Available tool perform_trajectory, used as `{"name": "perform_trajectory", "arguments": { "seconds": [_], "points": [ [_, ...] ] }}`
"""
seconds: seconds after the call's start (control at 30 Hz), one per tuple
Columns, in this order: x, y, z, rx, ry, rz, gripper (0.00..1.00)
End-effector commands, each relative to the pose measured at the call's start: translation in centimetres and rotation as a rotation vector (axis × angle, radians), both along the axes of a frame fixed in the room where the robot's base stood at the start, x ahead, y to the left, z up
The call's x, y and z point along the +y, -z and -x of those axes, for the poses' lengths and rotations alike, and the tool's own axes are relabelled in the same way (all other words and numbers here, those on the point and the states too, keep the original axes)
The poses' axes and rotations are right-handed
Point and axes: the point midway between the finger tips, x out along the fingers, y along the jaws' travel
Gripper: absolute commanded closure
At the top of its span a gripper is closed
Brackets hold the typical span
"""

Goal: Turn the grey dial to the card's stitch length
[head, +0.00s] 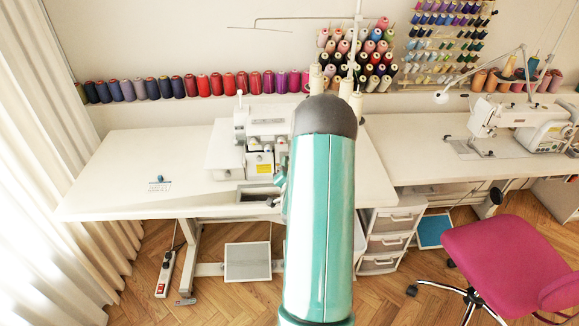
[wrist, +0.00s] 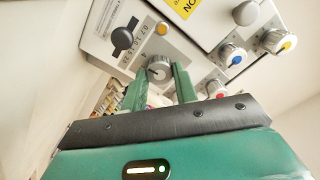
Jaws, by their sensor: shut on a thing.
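In the wrist view the grey dial (wrist: 158,67) sits on the white face of the sewing machine. The two green fingers of my gripper (wrist: 161,74) are on either side of it, shut on it. Printed numbers run along the panel near the dial, but I cannot read the dial's setting for sure. In the head view the machine (head: 262,135) stands on the white table, and my arm hides its right part and most of my gripper. A small card (head: 159,186) with a blue object on it lies on the table to the left; its print is too small to read.
The left of the white table (head: 115,165) is mostly clear. A pink chair (head: 510,265) stands right.

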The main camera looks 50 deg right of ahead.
Motion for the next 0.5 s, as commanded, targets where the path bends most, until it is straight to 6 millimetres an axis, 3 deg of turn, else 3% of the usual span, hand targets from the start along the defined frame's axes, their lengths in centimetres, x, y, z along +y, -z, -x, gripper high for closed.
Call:
{"name": "perform_trajectory", "arguments": {
  "seconds": [0.5],
  "points": [
    [0.16,0.19,0.06,-0.065,-0.001,-0.063,0.94]
  ]
}}
